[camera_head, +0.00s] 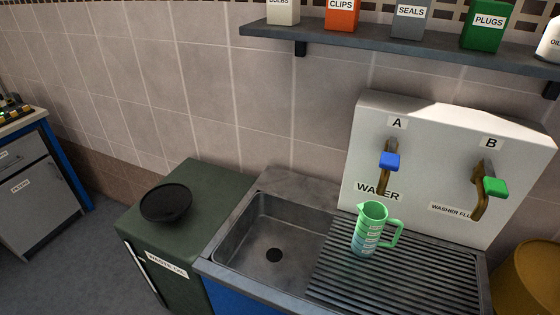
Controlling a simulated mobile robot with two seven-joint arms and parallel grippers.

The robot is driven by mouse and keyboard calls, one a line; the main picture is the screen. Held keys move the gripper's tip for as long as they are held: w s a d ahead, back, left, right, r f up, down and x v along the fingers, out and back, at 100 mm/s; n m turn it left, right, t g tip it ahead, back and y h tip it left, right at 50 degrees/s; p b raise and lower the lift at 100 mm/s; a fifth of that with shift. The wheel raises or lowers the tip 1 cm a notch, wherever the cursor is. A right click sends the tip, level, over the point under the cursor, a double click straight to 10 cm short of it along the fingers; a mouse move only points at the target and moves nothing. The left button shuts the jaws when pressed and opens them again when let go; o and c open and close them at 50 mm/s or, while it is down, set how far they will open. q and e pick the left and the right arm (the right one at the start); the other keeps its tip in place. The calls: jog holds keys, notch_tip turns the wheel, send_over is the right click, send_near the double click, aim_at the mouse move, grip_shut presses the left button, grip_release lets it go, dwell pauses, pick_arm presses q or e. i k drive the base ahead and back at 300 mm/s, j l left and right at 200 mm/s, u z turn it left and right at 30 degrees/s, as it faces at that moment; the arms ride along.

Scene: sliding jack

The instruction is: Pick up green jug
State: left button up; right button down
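The green jug (368,234) stands upright on the ribbed drainboard (420,275), just right of the sink basin. Its spout points left and its handle is on the right. Its mouth is open at the top and pale label marks show on its side. Neither of my grippers is in view, and nothing touches the jug apart from the drainboard.
The sink basin (262,262) is left of the jug. A white panel (440,150) with a blue-handled tap (389,162) and a green-handled tap (494,187) stands behind. A shelf (400,47) with boxes hangs above. A dark green cabinet (200,190) is left; a yellow drum (530,280) is right.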

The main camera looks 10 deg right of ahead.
aim_at(373, 216)
jog(key=z, duration=0.9)
